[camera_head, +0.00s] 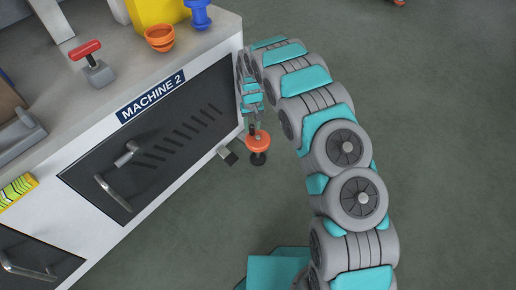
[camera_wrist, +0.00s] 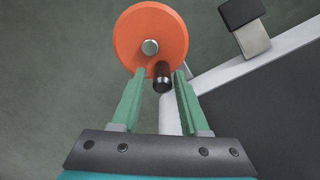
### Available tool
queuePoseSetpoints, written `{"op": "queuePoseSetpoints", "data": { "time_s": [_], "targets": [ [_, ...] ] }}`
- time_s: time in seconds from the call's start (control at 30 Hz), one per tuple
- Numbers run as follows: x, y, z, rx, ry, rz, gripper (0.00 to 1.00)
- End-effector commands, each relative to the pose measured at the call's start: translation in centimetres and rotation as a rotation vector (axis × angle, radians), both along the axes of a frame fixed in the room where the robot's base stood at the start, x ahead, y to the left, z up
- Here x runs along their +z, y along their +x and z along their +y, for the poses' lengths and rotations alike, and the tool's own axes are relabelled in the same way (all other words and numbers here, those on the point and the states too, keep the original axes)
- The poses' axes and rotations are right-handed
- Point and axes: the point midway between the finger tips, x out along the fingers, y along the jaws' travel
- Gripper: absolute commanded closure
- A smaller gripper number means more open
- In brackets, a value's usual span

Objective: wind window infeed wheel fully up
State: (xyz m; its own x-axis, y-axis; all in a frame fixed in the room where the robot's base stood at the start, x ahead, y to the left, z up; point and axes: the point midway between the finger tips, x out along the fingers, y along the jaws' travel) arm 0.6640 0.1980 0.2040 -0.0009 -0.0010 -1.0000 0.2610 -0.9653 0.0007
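An orange wheel (camera_head: 258,143) with a black knob (camera_head: 252,130) stands beside the right end of the MACHINE 2 cabinet (camera_head: 160,125). In the wrist view the wheel (camera_wrist: 135,25) is near the top, with a grey hub (camera_wrist: 150,47) and the dark knob (camera_wrist: 163,77) at its lower edge. My gripper (camera_wrist: 160,73) is open, its two green fingers on either side of the knob, with a small gap visible on each side. It also shows in the head view (camera_head: 252,118), just above the wheel. No window infeed label is readable.
The cabinet has handles and slots on its dark front. A red-handled lever (camera_head: 90,60), orange bowls (camera_head: 160,38) and a blue item (camera_head: 200,15) stand on its top.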

Motion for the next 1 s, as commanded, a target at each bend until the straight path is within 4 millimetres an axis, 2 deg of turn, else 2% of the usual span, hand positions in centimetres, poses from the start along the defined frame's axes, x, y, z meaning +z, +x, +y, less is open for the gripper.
{"op": "queuePoseSetpoints", "data": {
  "time_s": [0.03,0.17,0.53,1.0],
  "targets": [
    [0.0,0.0,0.0,0.000,0.000,0.000,0.49],
    [0.0,0.0,0.1,0.001,0.000,0.000,0.35],
    [0.3,0.0,0.1,0.001,0.001,-0.001,0.35],
    [2.9,0.1,0.1,0.001,0.001,-0.003,0.35]
  ]
}}
